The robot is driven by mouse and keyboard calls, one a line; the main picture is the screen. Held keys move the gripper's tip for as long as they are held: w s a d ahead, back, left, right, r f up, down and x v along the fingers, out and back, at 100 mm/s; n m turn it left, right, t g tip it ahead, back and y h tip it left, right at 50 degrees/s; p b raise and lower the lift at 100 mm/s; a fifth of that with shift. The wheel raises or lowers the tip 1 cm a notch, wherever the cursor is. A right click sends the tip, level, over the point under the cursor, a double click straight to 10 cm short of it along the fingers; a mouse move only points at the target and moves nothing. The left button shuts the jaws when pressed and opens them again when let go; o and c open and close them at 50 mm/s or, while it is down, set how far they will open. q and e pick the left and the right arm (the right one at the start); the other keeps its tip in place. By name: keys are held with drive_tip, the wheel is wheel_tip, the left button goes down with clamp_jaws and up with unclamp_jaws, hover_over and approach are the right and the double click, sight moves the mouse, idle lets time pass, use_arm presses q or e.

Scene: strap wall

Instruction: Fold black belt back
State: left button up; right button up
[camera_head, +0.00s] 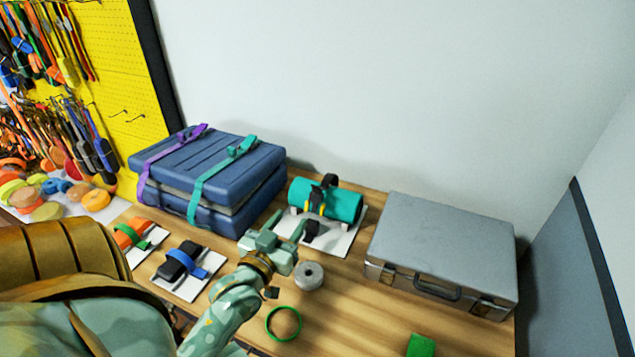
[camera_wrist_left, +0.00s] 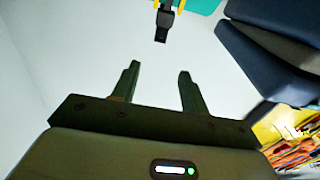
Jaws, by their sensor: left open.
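The black belt (camera_head: 330,183) runs over a teal cylinder (camera_head: 343,204) lying on a white board (camera_head: 341,243). A black end piece (camera_head: 311,230) of the belt hangs or lies at the cylinder's front; I cannot tell which. In the left wrist view the belt's black end (camera_wrist_left: 161,27) points toward my fingers, with yellow pieces beside the strap. My left gripper (camera_head: 282,230) is just left of the belt end in the head view. In the wrist view its open fingers (camera_wrist_left: 158,88) are apart, with nothing between them. My right gripper is not in view.
A blue case (camera_head: 210,165) with purple and teal straps stands at the left. A silver case (camera_head: 445,240) stands at the right. A grey roll (camera_head: 309,276), a green ring (camera_head: 284,323) and a green block (camera_head: 421,345) sit in front. Boards with orange and blue straps lie left.

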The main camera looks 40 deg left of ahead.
sight(314, 187)
use_arm(q)
drive_tip(key=b+x, duration=0.2)
drive_tip(key=x, duration=1.2)
drive_tip(key=shift+w+f, duration=0.1)
drive_tip(key=shift+w, duration=0.15)
